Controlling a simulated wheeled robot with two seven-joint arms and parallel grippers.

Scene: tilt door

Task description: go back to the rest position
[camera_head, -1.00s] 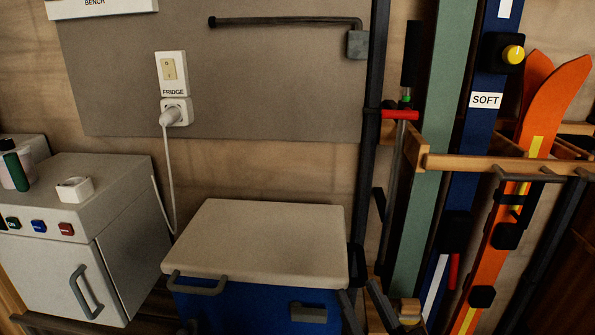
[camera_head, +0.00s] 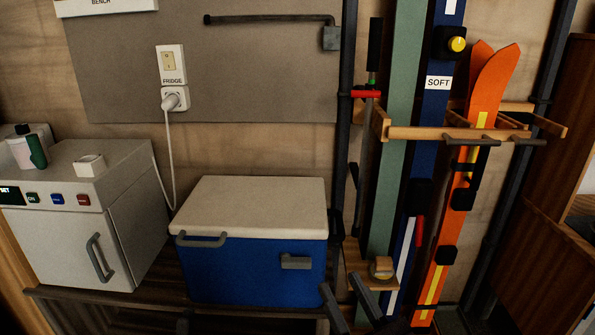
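The task line names no object. A blue cooler box (camera_head: 258,268) with a closed cream lid (camera_head: 255,205) stands on a dark wooden shelf at the middle. A white fridge-like box (camera_head: 70,245) with a grey handle (camera_head: 99,258) and a shut door stands to its left.
Orange skis (camera_head: 480,120) and a blue ski labelled SOFT (camera_head: 437,82) stand in a wooden rack (camera_head: 430,133) at right. A FRIDGE switch (camera_head: 171,64) and a plugged socket (camera_head: 174,98) are on the wall board. Dark bars (camera_head: 365,297) stick up at bottom centre.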

